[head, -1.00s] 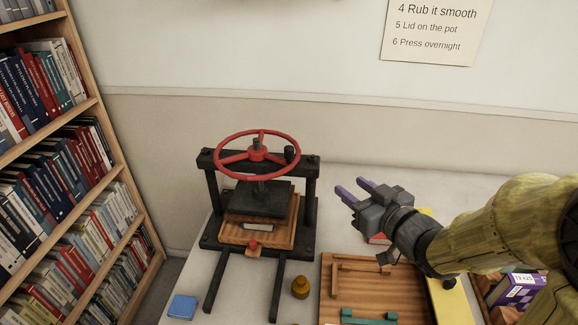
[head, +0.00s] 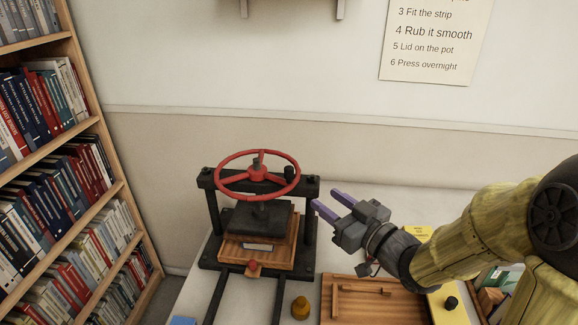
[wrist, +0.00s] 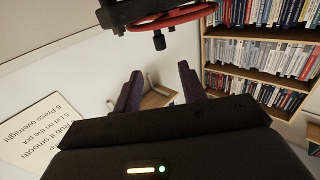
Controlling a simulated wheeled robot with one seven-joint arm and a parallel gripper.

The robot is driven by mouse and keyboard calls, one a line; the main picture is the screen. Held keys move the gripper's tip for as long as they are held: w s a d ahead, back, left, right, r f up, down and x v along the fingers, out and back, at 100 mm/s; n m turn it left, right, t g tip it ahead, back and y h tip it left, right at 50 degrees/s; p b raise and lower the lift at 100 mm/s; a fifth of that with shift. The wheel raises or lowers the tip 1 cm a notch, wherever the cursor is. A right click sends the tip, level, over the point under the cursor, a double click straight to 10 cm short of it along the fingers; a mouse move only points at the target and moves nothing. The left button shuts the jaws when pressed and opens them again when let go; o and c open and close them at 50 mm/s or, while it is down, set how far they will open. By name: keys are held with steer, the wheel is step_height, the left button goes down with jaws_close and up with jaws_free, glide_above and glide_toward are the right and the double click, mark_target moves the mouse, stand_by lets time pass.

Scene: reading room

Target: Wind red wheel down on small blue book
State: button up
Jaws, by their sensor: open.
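The red wheel (head: 257,174) sits level on top of the black press (head: 311,222), on a screw above a dark platen. A thin book (head: 258,246) lies on the wooden tray under the platen; only its pale edge shows clearly, so I cannot tell its cover colour. It is unclear whether the platen touches it. My gripper (head: 325,199) is open and empty, just right of the press, its purple fingers pointing left toward it, apart from the wheel. In the wrist view the wheel (wrist: 172,19) crosses the top, beyond the fingers (wrist: 160,82).
A small blue block (head: 183,321) is cut off at the front left. A brass weight (head: 300,308) stands before the press. A wooden board with strips (head: 378,303) and a yellow item (head: 446,303) lie right, below my arm. A bookcase (head: 107,165) stands left.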

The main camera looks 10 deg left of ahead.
mark_target(292, 174)
steer(key=p+x, duration=1)
steer(key=x, duration=0.4)
steer(key=shift+w+p, duration=0.1)
steer(key=shift+p, duration=0.25)
jaws_close()
